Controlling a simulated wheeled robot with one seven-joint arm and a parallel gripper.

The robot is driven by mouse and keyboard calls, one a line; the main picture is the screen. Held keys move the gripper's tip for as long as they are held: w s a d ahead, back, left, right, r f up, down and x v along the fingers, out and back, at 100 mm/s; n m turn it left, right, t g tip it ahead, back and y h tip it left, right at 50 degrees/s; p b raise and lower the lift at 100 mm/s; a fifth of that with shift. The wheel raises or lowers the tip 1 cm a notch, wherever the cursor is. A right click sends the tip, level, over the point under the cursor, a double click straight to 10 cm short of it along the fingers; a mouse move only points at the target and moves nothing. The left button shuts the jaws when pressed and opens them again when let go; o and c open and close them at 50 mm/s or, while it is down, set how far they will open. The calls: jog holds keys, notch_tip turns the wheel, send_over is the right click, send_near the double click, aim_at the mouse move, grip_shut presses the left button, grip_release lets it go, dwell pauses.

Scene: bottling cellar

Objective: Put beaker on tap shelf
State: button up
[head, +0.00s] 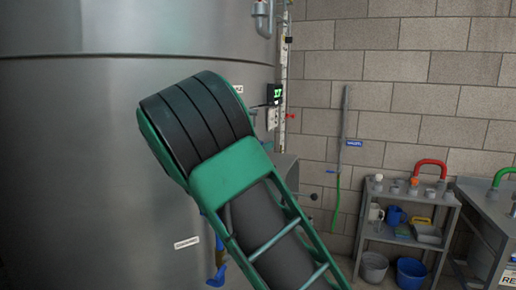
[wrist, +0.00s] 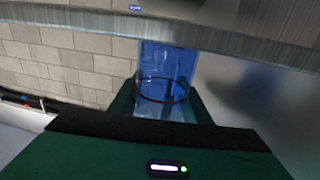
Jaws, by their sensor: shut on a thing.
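In the wrist view a clear blue beaker (wrist: 165,65) stands between the dark green jaws of my gripper (wrist: 165,108), which is shut on it. A dark ring shows around the beaker's lower part. Its top is hidden behind a grey metal band (wrist: 70,20) that crosses the upper picture close to the camera. I cannot tell whether this band touches the beaker or is the tap shelf. In the head view my green arm covers the middle and hides my gripper. I cannot make out the tap shelf for sure there.
A large steel tank (head: 75,160) fills the left of the head view. At the right a grey rack (head: 402,244) holds several vessels, with a grey bucket (head: 374,267) and a blue bucket (head: 411,273) low down. A sink bench (head: 490,212) stands at the right edge.

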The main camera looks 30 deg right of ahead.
jog(key=o, duration=1)
jog(key=shift+o, duration=0.2)
jog(key=v, duration=1.2)
